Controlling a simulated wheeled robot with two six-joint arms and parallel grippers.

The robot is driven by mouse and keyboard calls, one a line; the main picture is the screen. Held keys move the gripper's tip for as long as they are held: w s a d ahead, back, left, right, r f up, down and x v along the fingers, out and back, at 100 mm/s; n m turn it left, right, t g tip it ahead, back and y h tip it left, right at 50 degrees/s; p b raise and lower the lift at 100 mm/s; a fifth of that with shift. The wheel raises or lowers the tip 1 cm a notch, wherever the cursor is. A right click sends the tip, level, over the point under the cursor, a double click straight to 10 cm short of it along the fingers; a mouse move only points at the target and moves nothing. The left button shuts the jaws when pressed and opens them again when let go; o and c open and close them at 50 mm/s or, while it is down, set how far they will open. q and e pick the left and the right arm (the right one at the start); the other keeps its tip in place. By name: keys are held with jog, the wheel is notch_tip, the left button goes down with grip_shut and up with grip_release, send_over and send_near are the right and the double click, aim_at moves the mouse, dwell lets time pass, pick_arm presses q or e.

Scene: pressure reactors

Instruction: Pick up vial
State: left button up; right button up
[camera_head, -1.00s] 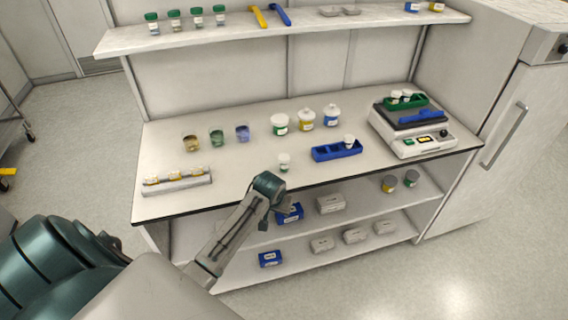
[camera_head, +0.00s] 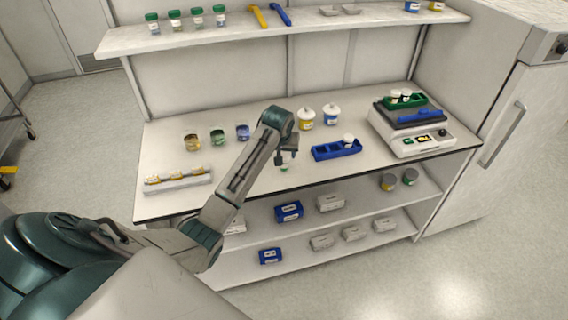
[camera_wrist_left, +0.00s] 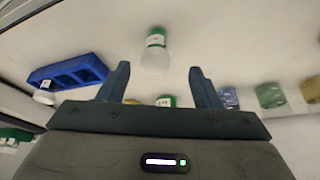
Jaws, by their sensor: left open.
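My left gripper (camera_head: 288,156) is open and points down just above the vial. Its two fingers are spread and empty in the wrist view (camera_wrist_left: 158,80). My right gripper is not in view.
A blue rack (camera_head: 323,153) holding another white-capped vial (camera_head: 348,140) stands to the right. White-lidded jars (camera_head: 306,119) and tinted beakers (camera_head: 217,138) stand behind. A balance-like device (camera_head: 410,135) sits at the right, a pale rack (camera_head: 178,181) at the left.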

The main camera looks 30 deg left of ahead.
aim_at(284, 157)
pick_arm(q)
jog(key=x, duration=0.2)
jog(key=shift+w+f, duration=0.15)
jog(key=shift+f, duration=0.1)
jog(key=shift+w+f+p, duration=0.35)
jog(key=shift+f+p, duration=0.2)
jog(key=shift+p, duration=0.25)
jog(key=shift+p+x, duration=0.5)
jog(key=shift+x, duration=1.45)
jog(key=shift+r, duration=0.1)
jog(key=c, duration=1)
